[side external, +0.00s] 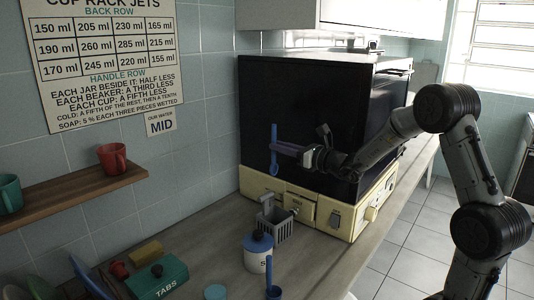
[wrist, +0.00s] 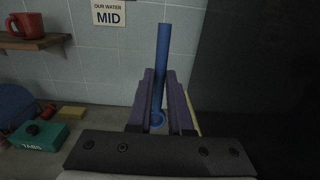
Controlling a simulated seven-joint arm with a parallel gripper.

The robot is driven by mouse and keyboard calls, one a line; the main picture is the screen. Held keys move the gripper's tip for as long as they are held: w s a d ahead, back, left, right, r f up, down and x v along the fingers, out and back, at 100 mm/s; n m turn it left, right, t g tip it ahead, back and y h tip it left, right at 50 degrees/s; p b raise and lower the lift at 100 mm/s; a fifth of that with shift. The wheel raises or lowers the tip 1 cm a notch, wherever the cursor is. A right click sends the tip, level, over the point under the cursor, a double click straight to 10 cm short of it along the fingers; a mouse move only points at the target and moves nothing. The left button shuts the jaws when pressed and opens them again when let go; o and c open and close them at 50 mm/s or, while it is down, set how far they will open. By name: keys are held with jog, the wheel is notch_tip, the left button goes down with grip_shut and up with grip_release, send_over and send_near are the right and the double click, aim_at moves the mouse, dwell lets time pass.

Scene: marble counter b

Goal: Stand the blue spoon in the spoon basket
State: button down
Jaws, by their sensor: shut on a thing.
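The blue spoon (side external: 274,134) is upright, its long handle up and its bowl at the bottom. My gripper (side external: 277,148) is shut on it, well above the counter and in front of the dark machine. In the wrist view the spoon (wrist: 163,50) stands between the purple fingers of my gripper (wrist: 160,82), with its bowl low between them.
A white jar with a blue lid (side external: 257,254) stands close in front of the basket. A blue upright stick (side external: 268,270) is near the bottom edge. A green TABS box (side external: 157,279) and a yellow sponge (side external: 146,253) lie left. A shelf (side external: 75,200) holds mugs.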

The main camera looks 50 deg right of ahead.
notch_tip(320, 180, down, 16)
jog(key=shift+f, duration=0.2)
dwell(1.7)
jog(key=c, duration=0.8)
grip_release()
jog(key=shift+o, duration=0.2)
jog(key=s, duration=1.3)
jog(key=shift+s, duration=0.4)
jog(key=shift+a, duration=0.1)
